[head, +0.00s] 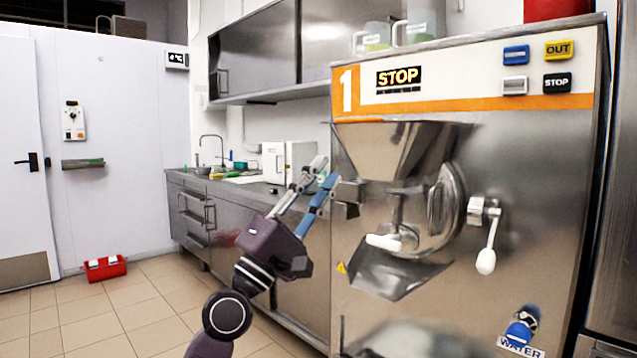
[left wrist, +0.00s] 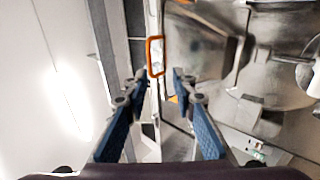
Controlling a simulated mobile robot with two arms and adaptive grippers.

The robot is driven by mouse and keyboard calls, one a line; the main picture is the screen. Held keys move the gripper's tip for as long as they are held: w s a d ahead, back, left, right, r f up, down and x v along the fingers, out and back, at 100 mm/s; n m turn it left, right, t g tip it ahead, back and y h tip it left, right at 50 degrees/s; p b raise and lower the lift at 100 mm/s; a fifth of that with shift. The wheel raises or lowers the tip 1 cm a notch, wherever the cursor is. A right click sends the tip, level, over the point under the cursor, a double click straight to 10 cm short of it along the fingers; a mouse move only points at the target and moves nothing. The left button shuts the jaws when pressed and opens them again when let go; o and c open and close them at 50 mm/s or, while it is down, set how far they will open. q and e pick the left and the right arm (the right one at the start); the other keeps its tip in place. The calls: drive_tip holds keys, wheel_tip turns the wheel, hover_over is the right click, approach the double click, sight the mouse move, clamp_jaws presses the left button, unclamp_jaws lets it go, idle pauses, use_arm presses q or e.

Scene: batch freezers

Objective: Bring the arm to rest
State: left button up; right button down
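My left arm comes up from the bottom of the head view, and its gripper (head: 325,170) is raised in front of the counter, just left of the batch freezer (head: 460,200). The two blue-padded fingers stand apart and point up and away. In the left wrist view the gripper (left wrist: 160,82) shows a gap between its fingertips with nothing held in it. I cannot tell how far the fingertips are from the freezer's side. My right arm and gripper are not in view.
The freezer has a steel hopper (head: 395,148), a spout tray (head: 390,272) and a white-knobbed lever (head: 487,255) on its front. A steel counter (head: 235,215) with a sink runs behind the arm. A red box (head: 104,269) sits on the tiled floor, which is otherwise open at left.

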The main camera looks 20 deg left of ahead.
use_arm(q)
drive_tip(key=shift+s+a+f, duration=0.2)
drive_tip(key=shift+s+f, duration=0.1)
